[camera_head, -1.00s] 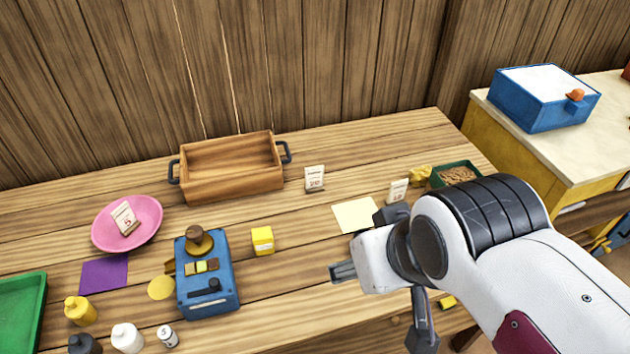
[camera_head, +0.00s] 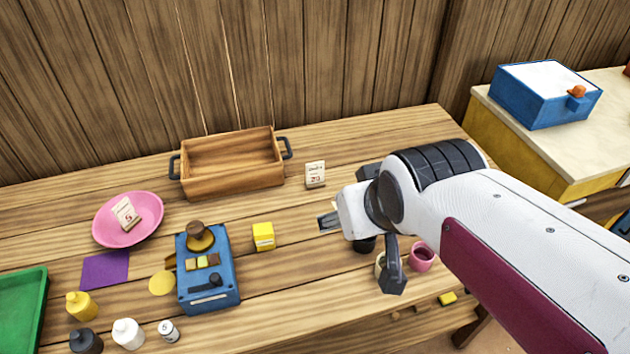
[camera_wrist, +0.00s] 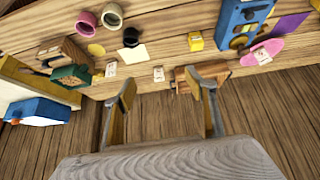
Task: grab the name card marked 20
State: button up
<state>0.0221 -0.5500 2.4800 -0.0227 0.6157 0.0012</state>
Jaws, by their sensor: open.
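The name card marked 20 (camera_head: 315,175) stands upright on the table, just right of the wooden crate. In the wrist view the card (camera_wrist: 158,74) shows small between my finger ends, its number too small to read there. My gripper (camera_head: 358,252) is open and empty, nearer the front of the table than the card and apart from it. Its two spread fingers also frame the wrist view (camera_wrist: 162,84). Another name card (camera_head: 125,213) lies tilted on the pink plate (camera_head: 147,235). A third card (camera_wrist: 111,69) shows in the wrist view but is hidden behind my arm in the head view.
The wooden crate (camera_head: 232,184) with dark handles stands left of the card. A pink cup (camera_head: 422,262) is under my arm. A green tray (camera_wrist: 70,76) shows in the wrist view.

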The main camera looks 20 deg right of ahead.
jog(key=w+d+f+t, duration=0.2)
jog(key=w+f, duration=0.1)
jog(key=w, duration=0.7)
jog(key=w+d+f+t, duration=0.15)
jog(key=w+f, duration=0.25)
jog(key=w, duration=0.6)
jog(key=t, duration=0.4)
send_near(316, 167)
jog(key=w+r, duration=0.2)
jog(key=shift+w+f, duration=0.15)
jog(key=shift+f, duration=0.35)
jog(key=shift+w+f, duration=0.2)
jog(key=shift+f, duration=0.35)
jog(key=shift+x, duration=1.3)
jog(key=shift+w, duration=0.1)
jog(key=shift+f+x, duration=0.15)
jog(key=shift+x, duration=1.1)
jog(key=shift+f+x, duration=0.2)
jog(key=shift+x, duration=1.05)
